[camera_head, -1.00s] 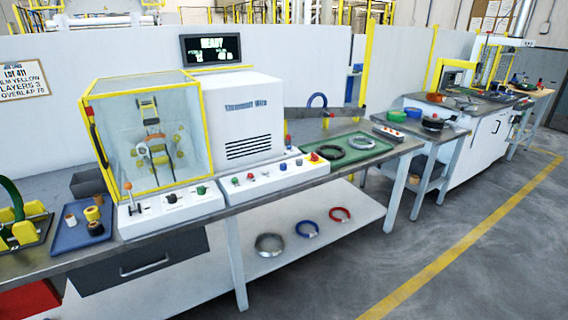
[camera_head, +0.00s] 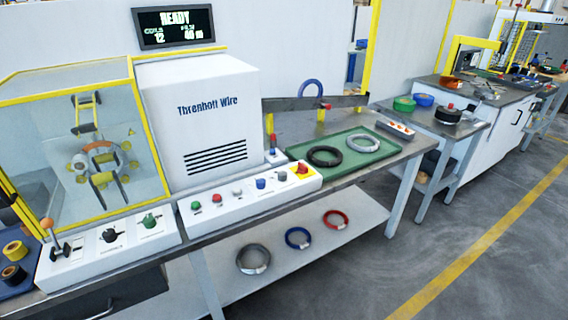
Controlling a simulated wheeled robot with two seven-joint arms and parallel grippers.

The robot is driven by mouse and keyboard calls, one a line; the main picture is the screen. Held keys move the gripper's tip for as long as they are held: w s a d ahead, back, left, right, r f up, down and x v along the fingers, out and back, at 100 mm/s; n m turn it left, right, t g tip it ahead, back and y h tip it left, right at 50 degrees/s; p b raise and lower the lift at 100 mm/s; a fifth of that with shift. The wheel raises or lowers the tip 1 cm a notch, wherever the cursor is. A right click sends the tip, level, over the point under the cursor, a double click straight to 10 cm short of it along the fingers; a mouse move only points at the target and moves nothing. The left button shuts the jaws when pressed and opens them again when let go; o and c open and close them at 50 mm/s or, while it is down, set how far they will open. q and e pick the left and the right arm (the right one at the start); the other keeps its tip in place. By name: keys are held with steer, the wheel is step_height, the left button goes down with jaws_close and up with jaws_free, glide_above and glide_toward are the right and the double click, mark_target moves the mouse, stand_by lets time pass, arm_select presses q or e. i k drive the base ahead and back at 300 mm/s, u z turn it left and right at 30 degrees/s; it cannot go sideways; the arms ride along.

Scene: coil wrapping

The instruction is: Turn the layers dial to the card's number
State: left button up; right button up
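A white control panel (camera_head: 75,262) at the left front of the wrapping machine carries a black dial (camera_head: 109,236) and a green dial (camera_head: 150,221). Their labels are too small to read, so I cannot tell which is the layers dial or where either points. The card is out of view now; in the earlier frame it hung on the wall at the left and read "LAYERS 3". Neither of my grippers is in view.
A lever with an orange knob (camera_head: 47,224) stands left of the dials. The yellow-framed guard (camera_head: 80,150) rises behind them. A button panel (camera_head: 250,192) is to the right. The display (camera_head: 174,27) reads READY. A green tray (camera_head: 346,158) holds two coils.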

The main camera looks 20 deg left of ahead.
mark_target(260, 182)
steer(key=u, duration=0.25)
steer(key=i, duration=0.9)
steer(key=u, duration=0.35)
